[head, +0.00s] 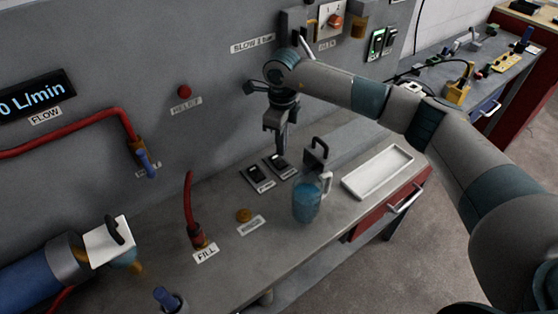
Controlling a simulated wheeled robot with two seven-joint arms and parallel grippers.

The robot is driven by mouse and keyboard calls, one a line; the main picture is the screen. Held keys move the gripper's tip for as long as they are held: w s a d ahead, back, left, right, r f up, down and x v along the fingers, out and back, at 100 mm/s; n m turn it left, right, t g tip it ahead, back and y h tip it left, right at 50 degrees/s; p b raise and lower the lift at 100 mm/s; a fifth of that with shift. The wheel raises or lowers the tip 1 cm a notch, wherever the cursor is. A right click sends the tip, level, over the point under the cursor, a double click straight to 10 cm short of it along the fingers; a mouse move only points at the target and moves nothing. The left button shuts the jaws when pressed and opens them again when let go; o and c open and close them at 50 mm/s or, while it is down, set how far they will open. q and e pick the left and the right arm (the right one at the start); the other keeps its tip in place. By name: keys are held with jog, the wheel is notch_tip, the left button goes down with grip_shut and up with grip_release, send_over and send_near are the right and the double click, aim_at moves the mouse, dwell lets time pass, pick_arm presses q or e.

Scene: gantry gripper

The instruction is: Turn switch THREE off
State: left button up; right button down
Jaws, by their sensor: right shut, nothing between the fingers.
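Two small black switches on pale-edged plates stand on the bench top near the wall, a left one (257,174) and a right one (279,163). Their labels are too small to read, so I cannot tell which, if either, is switch THREE. My right gripper (280,146) points down just above the right switch, its fingers shut and empty; I cannot tell whether it touches the switch. Two more switches with green lights, a left one (376,44) and a right one (390,40), are on the wall at the upper right. My left gripper is not in view.
A blue jug (306,202), a black handled block (316,152) and a white tray (379,171) stand right of the switches. A red hose (188,200) rises at the FILL label. A brown button (243,215) is on the bench. The front bench edge is fairly clear.

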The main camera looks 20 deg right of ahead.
jog(key=shift+r+p, duration=0.35)
jog(key=shift+r, duration=0.95)
